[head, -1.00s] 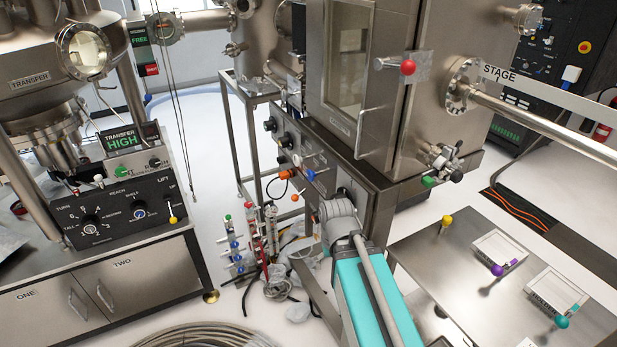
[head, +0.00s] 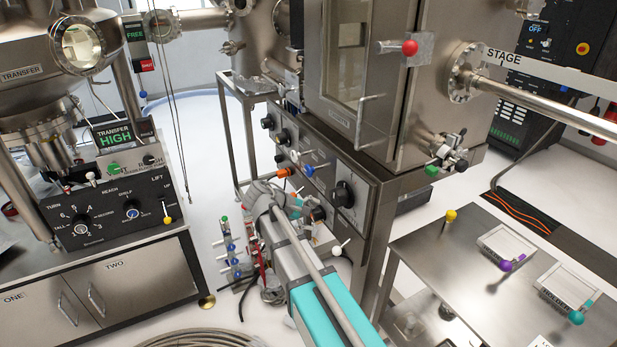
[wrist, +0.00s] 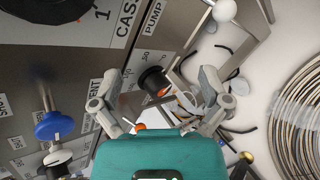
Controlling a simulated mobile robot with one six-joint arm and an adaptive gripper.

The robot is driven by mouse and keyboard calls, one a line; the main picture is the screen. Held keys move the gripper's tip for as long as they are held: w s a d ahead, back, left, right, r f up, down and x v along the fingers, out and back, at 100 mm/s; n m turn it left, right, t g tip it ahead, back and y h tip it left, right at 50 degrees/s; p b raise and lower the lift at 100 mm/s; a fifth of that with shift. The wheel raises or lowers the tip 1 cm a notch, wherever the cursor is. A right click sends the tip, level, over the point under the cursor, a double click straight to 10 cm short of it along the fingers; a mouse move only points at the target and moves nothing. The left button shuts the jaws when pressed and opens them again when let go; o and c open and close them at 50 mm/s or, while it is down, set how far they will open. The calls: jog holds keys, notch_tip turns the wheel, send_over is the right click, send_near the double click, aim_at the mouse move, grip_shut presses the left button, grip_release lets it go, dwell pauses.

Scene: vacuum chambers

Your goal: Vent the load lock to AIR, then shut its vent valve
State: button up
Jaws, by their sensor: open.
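The steel load lock chamber (head: 411,115) with a window stands above a sloping control panel. The panel carries a blue handle (head: 308,170), an orange handle (head: 285,172) and a large black knob (head: 345,194). My gripper (head: 302,208) is in front of the panel, below these handles, partly hidden by my wrist. In the wrist view my gripper (wrist: 158,76) is open, with a black knob (wrist: 153,80) seen between its fingers and no clear contact. The blue handle (wrist: 55,126) is left of the fingers, by a label partly reading "ENT". The gauge reading cannot be made out.
A steel table (head: 440,250) with small trays stands at the right. The TRANSFER control box (head: 115,210) is at the left. Hoses and small valves (head: 232,250) stand on the floor below the panel. A coiled hose (head: 200,335) lies in front.

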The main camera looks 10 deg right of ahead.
jog(key=w+a+r+n+t+h+b, duration=0.2)
jog(key=w+a+r+n+h, duration=0.1)
jog(key=w+a, duration=0.3)
jog(key=n+t+h+b, duration=0.1)
jog(key=n+t+h, duration=0.1)
jog(key=h, duration=0.1)
send_near(307, 171)
jog(key=v, duration=0.3)
jog(key=shift+w+a, duration=0.1)
jog(key=shift+a, duration=0.1)
jog(key=shift+d, duration=0.15)
jog(key=x, duration=1.3)
jog(key=shift+d, duration=0.35)
jog(key=c, duration=1.2)
